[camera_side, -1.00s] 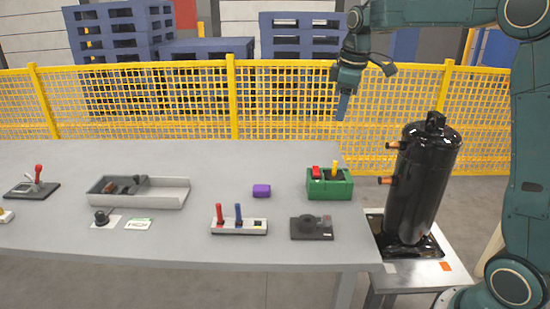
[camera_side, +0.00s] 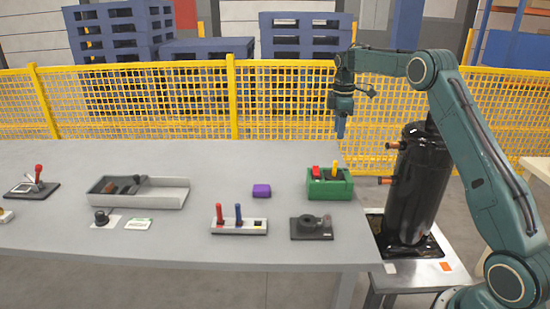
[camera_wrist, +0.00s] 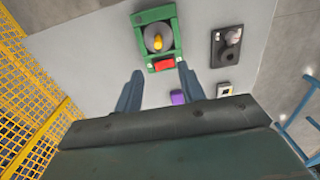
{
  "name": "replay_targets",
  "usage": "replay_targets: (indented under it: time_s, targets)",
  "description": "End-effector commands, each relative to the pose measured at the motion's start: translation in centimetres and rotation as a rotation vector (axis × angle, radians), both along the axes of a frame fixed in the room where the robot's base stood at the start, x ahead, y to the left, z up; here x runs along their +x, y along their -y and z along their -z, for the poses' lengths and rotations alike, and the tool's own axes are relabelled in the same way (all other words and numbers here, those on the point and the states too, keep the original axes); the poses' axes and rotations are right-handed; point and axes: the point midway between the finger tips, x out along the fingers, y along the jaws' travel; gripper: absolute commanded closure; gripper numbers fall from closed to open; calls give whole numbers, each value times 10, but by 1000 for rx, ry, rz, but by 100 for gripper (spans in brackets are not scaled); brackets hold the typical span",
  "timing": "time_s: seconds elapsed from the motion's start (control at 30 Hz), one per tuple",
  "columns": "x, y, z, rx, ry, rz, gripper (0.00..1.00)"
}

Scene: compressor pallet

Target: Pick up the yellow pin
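The yellow pin (camera_side: 335,168) stands upright in the green box (camera_side: 330,190) at the right end of the grey table. A red block (camera_side: 316,172) sits beside it in the same box. In the wrist view the yellow pin (camera_wrist: 157,42) shows from above, on a round grey part inside the green box (camera_wrist: 141,19), with the red block (camera_wrist: 164,65) nearer to me. My gripper (camera_side: 340,135) hangs pointing down, above and behind the green box, apart from it. In the wrist view my gripper (camera_wrist: 160,76) has its two blue fingers spread with nothing between them.
A purple block (camera_side: 261,191), a white holder (camera_side: 240,228) with red and blue pins and a dark fixture (camera_side: 311,228) are near the box. A grey tray (camera_side: 165,192) lies left. The black compressor (camera_side: 412,190) stands right, a yellow fence (camera_side: 180,105) behind.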

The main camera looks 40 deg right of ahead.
Motion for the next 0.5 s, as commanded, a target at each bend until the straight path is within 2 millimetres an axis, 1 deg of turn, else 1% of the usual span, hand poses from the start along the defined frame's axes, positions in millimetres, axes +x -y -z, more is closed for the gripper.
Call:
replay_targets:
  time_s: [0.17,0.27,0.37,0.5]
  targets:
    - [0,0,3,0,0,1,60]
    - [0,0,9,1,-2,1,60]
    - [0,0,21,1,-3,1,60]
    - [0,-1,41,1,-3,1,60]
